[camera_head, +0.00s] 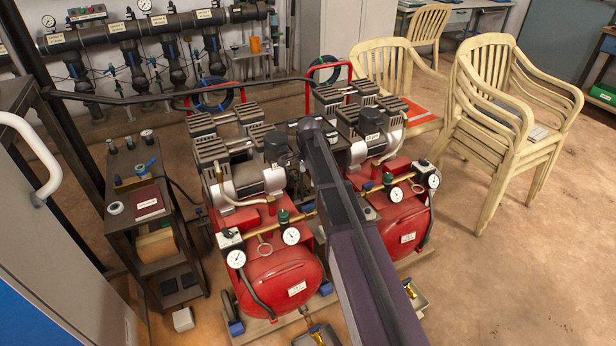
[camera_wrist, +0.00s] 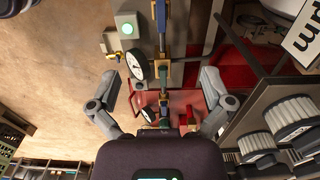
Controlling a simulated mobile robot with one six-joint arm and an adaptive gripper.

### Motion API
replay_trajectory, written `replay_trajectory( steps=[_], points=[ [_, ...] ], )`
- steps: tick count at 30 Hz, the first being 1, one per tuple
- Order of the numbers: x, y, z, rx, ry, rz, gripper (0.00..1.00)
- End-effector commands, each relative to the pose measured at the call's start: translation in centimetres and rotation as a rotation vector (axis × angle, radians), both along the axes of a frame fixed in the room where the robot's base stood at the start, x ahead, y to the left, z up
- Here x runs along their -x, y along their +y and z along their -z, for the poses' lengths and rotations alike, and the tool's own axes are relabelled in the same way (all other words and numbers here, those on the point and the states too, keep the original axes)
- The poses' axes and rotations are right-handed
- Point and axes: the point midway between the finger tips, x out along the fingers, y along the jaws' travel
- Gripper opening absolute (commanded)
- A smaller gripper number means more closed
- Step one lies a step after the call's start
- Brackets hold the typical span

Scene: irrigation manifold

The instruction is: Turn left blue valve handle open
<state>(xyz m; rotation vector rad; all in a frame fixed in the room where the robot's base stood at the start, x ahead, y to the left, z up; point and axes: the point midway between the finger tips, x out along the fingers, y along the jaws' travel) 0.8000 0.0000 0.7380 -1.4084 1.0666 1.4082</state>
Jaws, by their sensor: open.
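My gripper (camera_wrist: 159,75) is open in the wrist view, its two grey fingers spread to left and right with nothing held. Between and beyond the fingers is a vertical line of brass and green fittings with a dark blue bar (camera_wrist: 160,17) near the top. A round white gauge (camera_wrist: 137,64) stands just left of that line. I cannot tell whether the bar is the left blue valve handle. In the head view my arm crosses the compressors and my gripper is not clearly visible.
Two red compressors (camera_head: 280,283) with gauges stand side by side in the middle. A dark cart (camera_head: 160,235) is at left, and a pipe manifold (camera_head: 125,32) runs along the back wall. Stacked cream chairs (camera_head: 505,120) stand at right. Floor at lower right is clear.

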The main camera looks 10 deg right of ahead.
Motion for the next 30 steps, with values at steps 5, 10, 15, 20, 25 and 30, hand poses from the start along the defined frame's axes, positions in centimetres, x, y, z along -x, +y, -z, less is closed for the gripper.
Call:
replay_trajectory(
  steps=[5, 10, 15, 20, 25, 30],
  points=[
    [1.6, 0.0, 1.5, 0.0, 0.0, -0.062, 1.0],
    [3.1, 0.0, 2.8, 0.0, 0.0, -0.134, 1.0],
    [4.9, 0.0, 4.2, 0.0, 0.0, -0.221, 1.0],
    [6.6, 0.0, 5.5, 0.0, 0.0, -0.306, 1.0],
    [8.5, 0.0, 6.9, 0.0, 0.0, -0.397, 1.0],
    [10.3, 0.0, 8.3, 0.0, 0.0, -0.487, 1.0]
  ],
)
